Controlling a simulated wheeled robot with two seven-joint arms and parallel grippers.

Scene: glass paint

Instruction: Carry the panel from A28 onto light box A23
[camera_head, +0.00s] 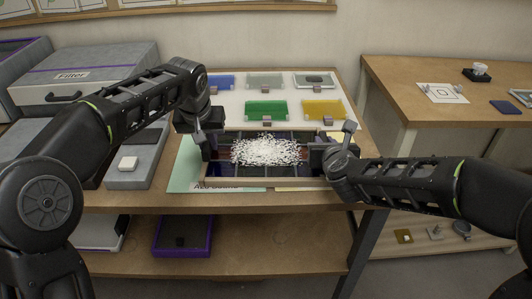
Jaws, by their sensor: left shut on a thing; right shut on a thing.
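The panel (240,182) is a dark, divided rectangular piece with a pale frame, in the middle of the camera_head view. A heap of white granules (266,150) covers much of it. My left gripper (209,152) is shut on its left end. My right gripper (318,157) is shut on its right end. A pale green mat (186,172) with partly hidden lettering shows beneath the panel; I cannot tell whether the panel touches it. No A23 label is readable, so I cannot tell which thing is light box A23.
Blue, clear, green (266,109) and yellow (323,110) plates with small blocks stand behind the panel. Grey boxes, one marked "Filter" (72,75), are at left. A second wooden table (410,80) is at right. A purple tray (182,250) is on the lower shelf.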

